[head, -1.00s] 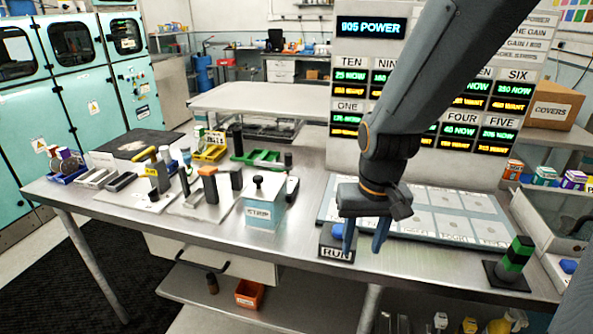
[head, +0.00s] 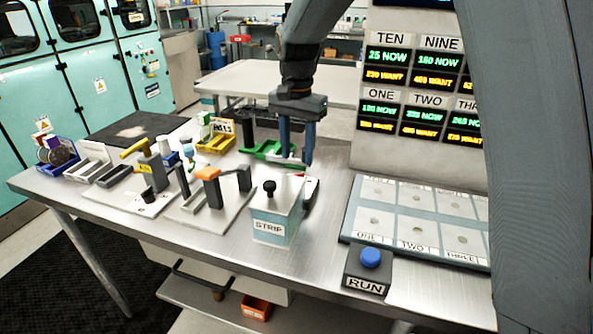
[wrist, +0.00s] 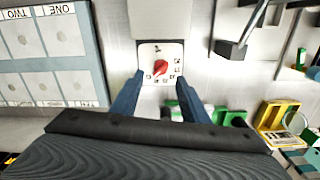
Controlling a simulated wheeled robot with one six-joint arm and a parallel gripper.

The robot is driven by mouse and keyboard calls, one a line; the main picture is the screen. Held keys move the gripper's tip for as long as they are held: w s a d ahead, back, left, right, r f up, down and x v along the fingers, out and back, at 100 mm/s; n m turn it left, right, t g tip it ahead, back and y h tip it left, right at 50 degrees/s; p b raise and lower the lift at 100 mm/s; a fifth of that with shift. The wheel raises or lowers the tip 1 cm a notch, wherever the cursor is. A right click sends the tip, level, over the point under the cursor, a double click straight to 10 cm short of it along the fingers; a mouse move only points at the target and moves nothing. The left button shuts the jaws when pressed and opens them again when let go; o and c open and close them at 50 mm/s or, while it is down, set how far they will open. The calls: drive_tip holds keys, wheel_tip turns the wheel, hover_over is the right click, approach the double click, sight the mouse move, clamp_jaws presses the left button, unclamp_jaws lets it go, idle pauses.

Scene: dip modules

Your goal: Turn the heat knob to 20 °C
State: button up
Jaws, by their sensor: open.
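The heat knob (wrist: 160,69) is a small red knob on a white square dial plate (wrist: 149,50) with small marks around it, too small to read. In the head view, the plate is mostly hidden behind the white STRIP box (head: 273,232). My gripper (head: 296,160) points down above the bench behind that box, open and empty. In the wrist view, my gripper's fingers (wrist: 160,76) lie left and right of the knob, apart from it. I cannot tell how high the fingertips are above it.
The STRIP box has a black top knob. Left of it stand upright posts and handles on pale plates (head: 213,215). A green tray (head: 262,150) and a yellow bin (head: 215,143) lie behind. The RUN button (head: 370,258) and a numbered board (head: 420,215) are to the right.

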sight(296, 174)
drive_tip(key=shift+s+a+f+p, duration=0.1)
drive_tip(key=shift+f+p, duration=0.95)
drive_tip(key=shift+f, duration=2.7)
drive_tip(key=c, duration=1)
